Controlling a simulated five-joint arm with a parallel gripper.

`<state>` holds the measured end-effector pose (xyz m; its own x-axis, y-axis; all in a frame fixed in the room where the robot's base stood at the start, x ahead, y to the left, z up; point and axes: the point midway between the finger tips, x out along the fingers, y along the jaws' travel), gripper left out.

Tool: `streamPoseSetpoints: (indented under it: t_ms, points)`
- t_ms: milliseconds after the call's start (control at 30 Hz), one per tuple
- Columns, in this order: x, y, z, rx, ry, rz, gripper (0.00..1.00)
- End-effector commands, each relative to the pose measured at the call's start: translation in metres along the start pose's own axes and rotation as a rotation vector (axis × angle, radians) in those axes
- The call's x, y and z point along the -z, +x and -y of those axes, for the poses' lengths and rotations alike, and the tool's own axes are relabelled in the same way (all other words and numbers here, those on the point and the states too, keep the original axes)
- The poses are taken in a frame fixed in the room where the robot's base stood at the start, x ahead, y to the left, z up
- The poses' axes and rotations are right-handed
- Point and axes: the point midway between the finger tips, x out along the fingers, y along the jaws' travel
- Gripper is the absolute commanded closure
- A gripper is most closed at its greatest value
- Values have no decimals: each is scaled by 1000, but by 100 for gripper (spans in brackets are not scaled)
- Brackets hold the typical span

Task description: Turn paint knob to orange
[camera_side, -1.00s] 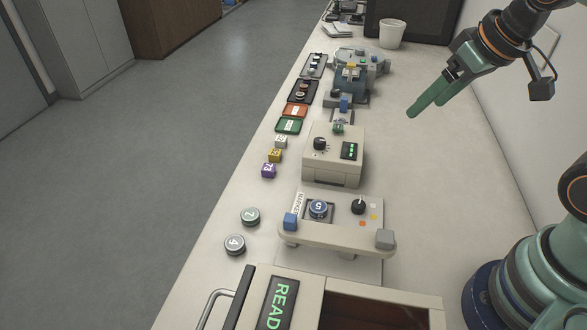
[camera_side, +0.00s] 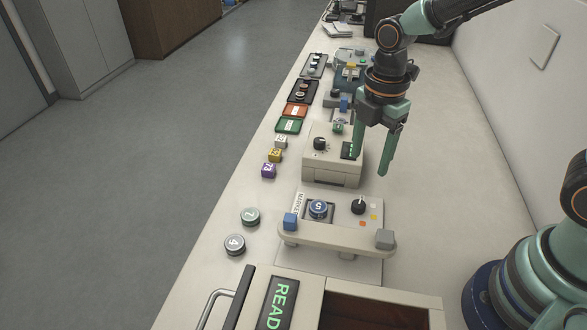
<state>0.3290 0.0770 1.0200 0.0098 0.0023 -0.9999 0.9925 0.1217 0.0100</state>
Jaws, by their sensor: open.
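The paint knob (camera_side: 358,205) is a black dial with a light pointer line, on the right of the beige marker station (camera_side: 327,268). Small colour patches sit by it, an orange one (camera_side: 362,223) just below it and yellowish ones to its right. The pointer appears to point up, away from the orange patch. A blue disc marked 5 (camera_side: 318,208) sits in a dark square recess left of the knob.
The beige box (camera_side: 333,174) with its own black dial stands behind the station. Two numbered discs (camera_side: 250,217) lie left. The bench to the right is clear.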

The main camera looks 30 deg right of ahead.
Motion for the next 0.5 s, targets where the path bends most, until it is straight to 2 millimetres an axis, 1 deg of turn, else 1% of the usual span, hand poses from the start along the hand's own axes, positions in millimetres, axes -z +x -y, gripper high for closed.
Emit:
streamPoseSetpoints:
  t_ms: [67,167,267,500]
  points:
    - [2,5,0,11,-36,1,34]
    - [2,12,0,15,-46,1,34]
    - [2,24,1,16,-44,1,34]
    - [1,69,2,18,-42,2,34]
